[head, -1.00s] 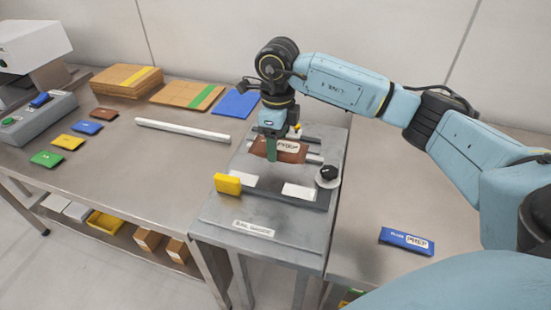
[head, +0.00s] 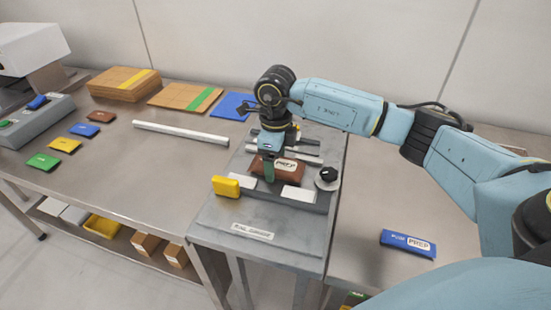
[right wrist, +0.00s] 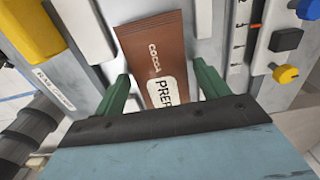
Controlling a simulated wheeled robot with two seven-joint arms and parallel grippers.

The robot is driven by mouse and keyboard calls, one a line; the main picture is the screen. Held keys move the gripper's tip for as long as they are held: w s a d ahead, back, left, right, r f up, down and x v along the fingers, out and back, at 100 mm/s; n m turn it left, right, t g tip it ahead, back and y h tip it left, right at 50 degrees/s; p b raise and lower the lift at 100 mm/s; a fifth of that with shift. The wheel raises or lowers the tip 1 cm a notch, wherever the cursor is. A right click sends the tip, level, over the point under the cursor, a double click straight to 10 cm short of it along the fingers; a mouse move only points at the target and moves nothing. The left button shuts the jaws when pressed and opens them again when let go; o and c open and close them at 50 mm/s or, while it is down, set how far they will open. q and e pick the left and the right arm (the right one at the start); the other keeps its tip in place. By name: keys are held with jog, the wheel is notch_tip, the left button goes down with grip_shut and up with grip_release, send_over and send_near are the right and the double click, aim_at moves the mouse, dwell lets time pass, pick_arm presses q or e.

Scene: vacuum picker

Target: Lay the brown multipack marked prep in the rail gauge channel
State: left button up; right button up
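The brown multipack (head: 289,172), marked PREP, lies in the rail gauge (head: 235,215) between its rails. In the right wrist view the pack (right wrist: 157,50) reads COCOA and PREP and looks roughly flat. My right gripper (head: 271,165) is down over the pack. Its green fingers (right wrist: 163,88) stand either side of the pack, with a clear gap on the left side, so it is open. The gripper hides part of the pack and channel in the head view. My left gripper is not in view.
A yellow block (head: 226,186) and a black knob (head: 327,174) sit on the gauge near the pack. A blue PREP multipack (head: 408,244) lies on the right table. A white bar (head: 181,132), small coloured packs and cardboard stacks (head: 125,83) lie left and behind.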

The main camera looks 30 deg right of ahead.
aim_at(276, 162)
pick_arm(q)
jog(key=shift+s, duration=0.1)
pick_arm(e)
jog(key=shift+o, duration=0.5)
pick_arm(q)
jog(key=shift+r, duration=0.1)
pick_arm(e)
jog(key=shift+r, duration=0.15)
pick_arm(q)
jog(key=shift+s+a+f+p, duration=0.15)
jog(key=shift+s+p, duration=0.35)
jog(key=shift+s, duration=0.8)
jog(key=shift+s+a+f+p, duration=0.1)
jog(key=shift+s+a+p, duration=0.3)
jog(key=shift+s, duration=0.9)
pick_arm(e)
notch_tip(276, 162, up, 12)
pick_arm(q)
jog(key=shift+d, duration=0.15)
